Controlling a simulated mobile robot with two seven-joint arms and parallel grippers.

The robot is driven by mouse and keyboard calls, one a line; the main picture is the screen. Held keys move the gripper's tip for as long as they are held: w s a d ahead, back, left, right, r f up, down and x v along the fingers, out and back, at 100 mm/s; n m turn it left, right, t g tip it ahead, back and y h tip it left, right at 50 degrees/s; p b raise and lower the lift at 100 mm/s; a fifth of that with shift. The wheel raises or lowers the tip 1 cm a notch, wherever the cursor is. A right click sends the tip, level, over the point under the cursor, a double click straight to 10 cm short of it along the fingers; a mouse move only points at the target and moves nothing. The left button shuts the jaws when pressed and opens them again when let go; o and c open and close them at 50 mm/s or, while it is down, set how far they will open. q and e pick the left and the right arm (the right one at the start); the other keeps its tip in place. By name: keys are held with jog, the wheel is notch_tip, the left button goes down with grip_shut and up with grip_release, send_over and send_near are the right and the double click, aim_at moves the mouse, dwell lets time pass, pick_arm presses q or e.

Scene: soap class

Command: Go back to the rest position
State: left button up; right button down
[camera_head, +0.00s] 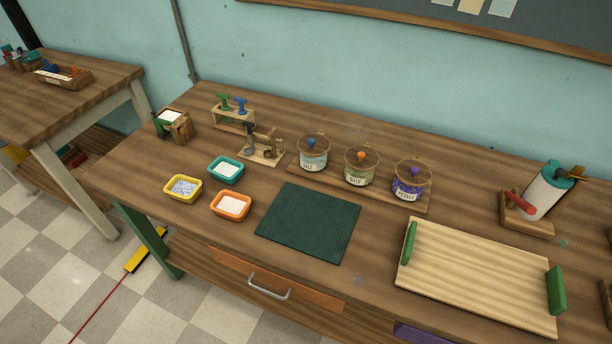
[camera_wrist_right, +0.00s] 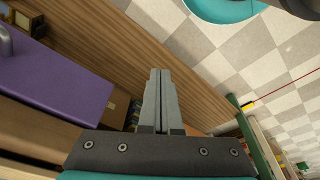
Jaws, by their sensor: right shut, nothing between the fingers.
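My right gripper (camera_wrist_right: 160,82) shows in the right wrist view with its two grey fingers together and nothing between them. It is beside the front of the wooden workbench, near a purple drawer front (camera_wrist_right: 62,72). Neither gripper shows in the head view, and my left gripper is in no view. In the head view the workbench (camera_head: 190,240) holds a dark green mat (camera_head: 308,222), and a wooden tray with green handles (camera_head: 480,275) lies to its right.
Three lidded jars (camera_head: 361,166) stand behind the mat. Small yellow (camera_head: 183,188), teal (camera_head: 226,170) and orange (camera_head: 231,205) dishes sit left of it. A white dispenser (camera_head: 545,192) stands at the right. An orange drawer (camera_head: 275,280) is below the bench edge. Another table (camera_head: 75,100) stands left.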

jog(key=s+d+f+b, duration=0.1)
jog(key=s+f+b, duration=0.2)
jog(key=s+f, duration=0.4)
jog(key=s+d+f+g+b, duration=0.1)
jog(key=s+f+b, duration=0.3)
jog(key=s+f, duration=0.4)
notch_tip(320, 180, down, 7)
jog(key=shift+d+r+b, duration=0.1)
jog(key=shift+d+b, duration=0.2)
jog(key=shift+d, duration=0.05)
jog(key=shift+s, duration=0.1)
